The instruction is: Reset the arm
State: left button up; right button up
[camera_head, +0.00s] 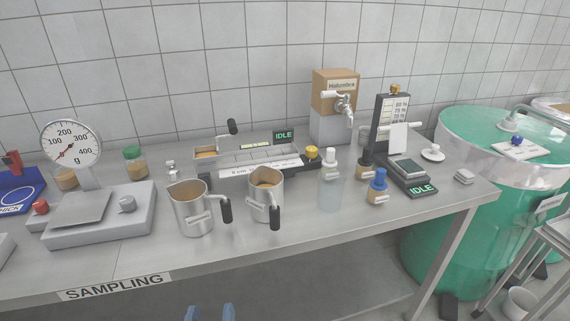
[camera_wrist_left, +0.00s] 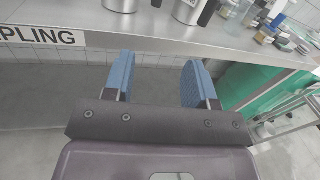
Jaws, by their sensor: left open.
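My left gripper (camera_head: 210,313) shows only its two blue fingertips at the bottom edge of the head view, in front of and below the bench edge. In the left wrist view the gripper (camera_wrist_left: 160,82) has its blue fingers spread apart with nothing between them. The steel bench (camera_head: 280,255) with the SAMPLING label (camera_head: 115,287) lies beyond the fingers, and they appear clear of it. My right gripper is in neither view.
Two metal jugs (camera_head: 193,212) (camera_head: 265,200) with black handles stand near the bench's front. A dial scale (camera_head: 100,213) stands left, a box with a tap (camera_head: 335,92) at the back. A green drum (camera_head: 440,240) stands right of the bench. Floor in front is clear.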

pick_arm(q)
jog(key=a+f+n+g+h, duration=0.35)
jog(key=f+n, duration=0.75)
jog(key=n, duration=1.3)
jog(key=s+a+f+n+g+y, duration=0.1)
jog(key=s+a+f+n+g, duration=0.1)
jog(key=s+a+f+n, duration=0.2)
jog(key=s+a+f+n+g+y+p, duration=0.1)
jog(key=s+a+f+n, duration=0.3)
jog(key=a, duration=0.3)
jog(key=shift+s+a+n+g, duration=0.15)
jog(key=shift+a+n+g, duration=0.2)
jog(key=shift+n, duration=0.15)
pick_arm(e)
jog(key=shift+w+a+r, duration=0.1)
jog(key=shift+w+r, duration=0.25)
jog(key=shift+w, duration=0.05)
pick_arm(q)
jog(key=shift+f, duration=0.1)
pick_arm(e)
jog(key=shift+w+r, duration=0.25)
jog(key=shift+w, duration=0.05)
